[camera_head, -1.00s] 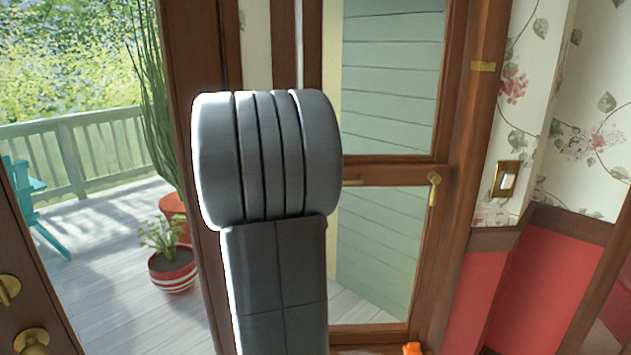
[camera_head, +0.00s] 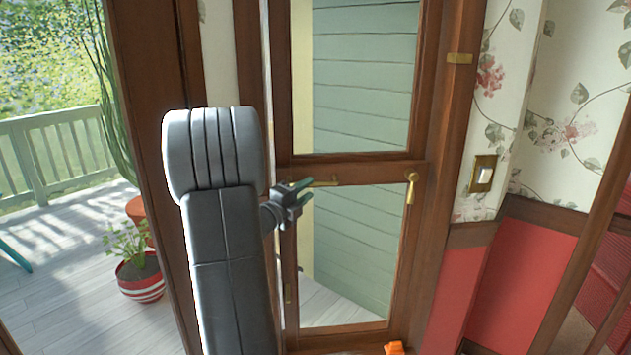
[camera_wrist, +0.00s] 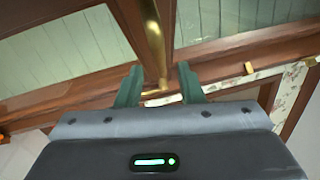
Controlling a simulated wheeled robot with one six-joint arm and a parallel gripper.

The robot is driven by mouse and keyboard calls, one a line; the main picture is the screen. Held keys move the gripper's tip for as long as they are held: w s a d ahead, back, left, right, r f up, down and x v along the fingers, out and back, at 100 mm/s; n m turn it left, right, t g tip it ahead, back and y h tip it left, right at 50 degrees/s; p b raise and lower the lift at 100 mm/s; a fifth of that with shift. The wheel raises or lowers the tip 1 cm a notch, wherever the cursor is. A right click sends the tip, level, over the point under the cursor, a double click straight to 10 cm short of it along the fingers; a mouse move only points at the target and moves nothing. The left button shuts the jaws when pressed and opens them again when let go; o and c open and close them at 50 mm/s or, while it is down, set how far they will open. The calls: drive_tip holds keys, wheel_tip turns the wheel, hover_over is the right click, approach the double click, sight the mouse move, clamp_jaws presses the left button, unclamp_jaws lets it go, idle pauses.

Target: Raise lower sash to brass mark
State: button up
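The window's lower sash (camera_head: 352,338) has a wooden frame around a glass pane, and its top rail lies below the upper pane. A brass mark (camera_head: 459,58) is on the right jamb, well above that rail. A horizontal brass bar (camera_head: 323,183) is on the rail, and a brass lever (camera_head: 412,187) hangs near its right end. My gripper (camera_head: 305,190), with green fingers, is at the left part of the rail beside the bar. In the wrist view my gripper (camera_wrist: 159,74) is open, with a brass bar (camera_wrist: 154,38) between its fingers and gaps either side.
My arm covers part of the frame left of the window. A light switch (camera_head: 482,173) is on the wall to the right. An orange object (camera_head: 394,348) lies below the sash. A striped pot (camera_head: 141,278) stands on the deck at left.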

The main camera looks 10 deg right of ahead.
sight(313, 185)
drive_tip(key=shift+p+x, duration=0.3)
drive_tip(key=shift+x, duration=2.05)
clamp_jaws()
